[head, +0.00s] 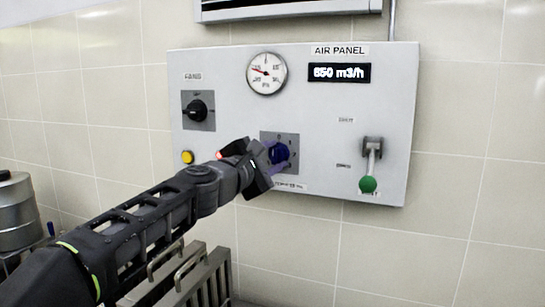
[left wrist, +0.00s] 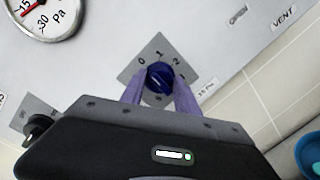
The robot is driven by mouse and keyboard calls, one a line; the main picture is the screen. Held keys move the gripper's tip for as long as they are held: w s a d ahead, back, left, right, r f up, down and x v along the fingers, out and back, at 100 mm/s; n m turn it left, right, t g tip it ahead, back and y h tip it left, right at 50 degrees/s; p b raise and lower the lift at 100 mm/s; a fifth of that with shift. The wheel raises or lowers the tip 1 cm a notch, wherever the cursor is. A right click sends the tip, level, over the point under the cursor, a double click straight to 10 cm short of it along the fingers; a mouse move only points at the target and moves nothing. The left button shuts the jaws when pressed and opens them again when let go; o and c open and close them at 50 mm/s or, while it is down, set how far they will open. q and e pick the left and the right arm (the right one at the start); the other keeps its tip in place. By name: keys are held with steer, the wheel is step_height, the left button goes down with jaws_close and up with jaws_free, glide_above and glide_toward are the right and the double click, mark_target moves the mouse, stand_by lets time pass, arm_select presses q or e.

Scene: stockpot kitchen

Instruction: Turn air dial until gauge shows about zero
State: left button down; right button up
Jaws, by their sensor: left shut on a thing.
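The air dial, a dark blue knob (head: 279,152) on a grey square plate, sits low in the middle of the air panel (head: 225,100). In the left wrist view the knob (left wrist: 159,78) lies between the two purple fingers, with the marks 0, 1 and 2 visible above it. My left gripper (head: 277,158) is shut on the knob. The round gauge (head: 266,73), marked Pa, has a red needle pointing to the left and slightly up. Part of the gauge (left wrist: 42,12) also shows in the left wrist view, cut off by the edge. My right gripper is out of view.
A digital display (head: 339,72) reads 650 m3/h. A black fan switch (head: 197,110) and yellow button (head: 187,157) are at the left. A lever with a green ball (head: 368,184) hangs at the right. Metal racks (head: 190,275) and a steel pot (head: 17,210) stand below.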

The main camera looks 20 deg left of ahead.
arm_select(q)
steer(key=shift+r+m, duration=0.1)
steer(key=shift+m, duration=0.2)
steer(key=m+p, duration=0.2)
steer(key=m, duration=0.1)
steer(key=shift+d+r+g, duration=0.1)
steer(key=shift+g, duration=0.2)
steer(key=shift+m+y+p, duration=0.3)
steer(key=shift+m+p, duration=0.8)
steer(key=shift+m, duration=1.2)
steer(key=c, duration=0.9)
jaws_free()
steer(key=shift+s, duration=0.3)
steer(key=shift+s+r+b, duration=0.2)
steer(key=shift+s+b, duration=1)
steer(key=shift+s, duration=2.35)
